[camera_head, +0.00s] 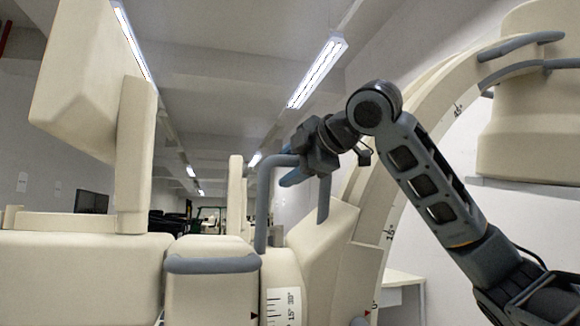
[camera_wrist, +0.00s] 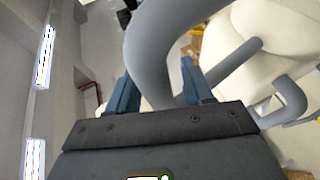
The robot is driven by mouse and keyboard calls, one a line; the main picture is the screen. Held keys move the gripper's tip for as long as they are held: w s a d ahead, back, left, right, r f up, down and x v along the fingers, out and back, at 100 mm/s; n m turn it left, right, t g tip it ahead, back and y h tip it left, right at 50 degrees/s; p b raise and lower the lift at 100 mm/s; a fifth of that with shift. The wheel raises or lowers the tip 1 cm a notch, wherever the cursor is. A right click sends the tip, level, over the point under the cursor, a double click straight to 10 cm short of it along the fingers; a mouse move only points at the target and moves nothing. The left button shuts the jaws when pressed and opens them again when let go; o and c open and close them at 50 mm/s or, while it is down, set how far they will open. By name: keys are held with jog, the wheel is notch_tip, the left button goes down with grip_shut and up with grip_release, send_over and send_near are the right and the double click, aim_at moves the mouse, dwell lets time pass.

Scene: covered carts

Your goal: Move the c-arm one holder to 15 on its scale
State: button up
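The cream c-arm holder (camera_head: 325,240) stands at the centre of the head view. A bent grey bar handle (camera_head: 262,205) rises from it. A white scale plate (camera_head: 283,308) with 15° and 30° marks is on its front, cut off below. A dark pointer (camera_head: 254,316) sits left of the plate, near the 0 end. My gripper (camera_head: 292,178) is at the handle's top bend. In the wrist view, the two blue fingers of my gripper (camera_wrist: 158,85) are apart, with the grey handle (camera_wrist: 150,45) between them. I cannot tell whether they press on it.
The large cream C-shaped arc (camera_head: 435,110) with its own degree marks curves up to the right. A cream block with a grey rail (camera_head: 210,265) is left of the holder. A tall cream unit (camera_head: 85,90) stands at the left. A white table (camera_head: 402,278) is behind.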

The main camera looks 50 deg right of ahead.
jog(key=shift+s, duration=0.1)
jog(key=b+v, duration=0.2)
jog(key=v, duration=0.5)
jog(key=shift+s, duration=0.3)
dwell(0.9)
